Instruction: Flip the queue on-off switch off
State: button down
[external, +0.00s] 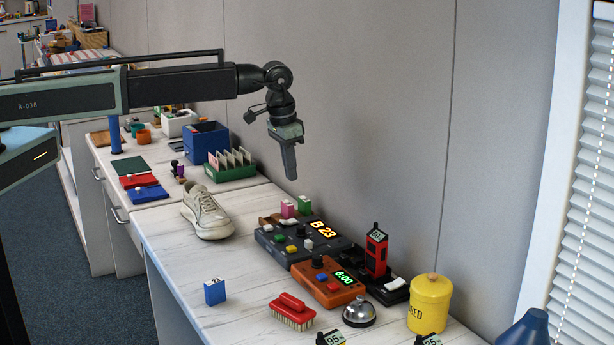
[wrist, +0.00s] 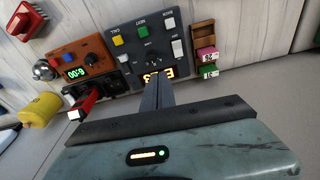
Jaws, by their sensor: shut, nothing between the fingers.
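The dark grey queue box (external: 275,247) with the lit "B 23" display stands on the white counter against the wall. In the wrist view the queue box (wrist: 128,28) carries green, yellow and white buttons, a dark knob, and pale switches (wrist: 178,48) on either side. My gripper (external: 292,178) is shut and empty, pointing down in the air above the box. Its fingers (wrist: 157,80) cover part of the display in the wrist view.
An orange clock (external: 330,290) showing 6:00 adjoins the box. A red booth-shaped model (external: 376,252) stands on a black base beside it. A wooden holder with pink and green blocks (wrist: 209,63) sits at the box's other side. A shoe (external: 206,212) and a yellow canister (external: 430,303) stand nearby.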

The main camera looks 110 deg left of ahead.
jog(key=shift+n, duration=0.3)
jog(key=s+a, duration=0.2)
jog(key=a, duration=0.1)
jog(key=shift+s+a+r, duration=0.2)
jog(key=shift+s+r, duration=0.1)
jog(key=shift+r, duration=0.1)
jog(key=b, duration=1.1)
send_over(287, 222)
jog(key=f, duration=1)
jog(key=shift+w+a+f, duration=0.3)
jog(key=shift+w+f, duration=0.05)
jog(key=shift+w, duration=0.05)
jog(key=f, duration=0.1)
jog(key=b, duration=0.1)
jog(key=f+b, duration=0.1)
jog(key=shift+s+d+f, duration=0.35)
jog(key=shift+s+d, duration=0.05)
jog(key=shift+s+d+f, duration=0.1)
jog(key=shift+f, duration=0.05)
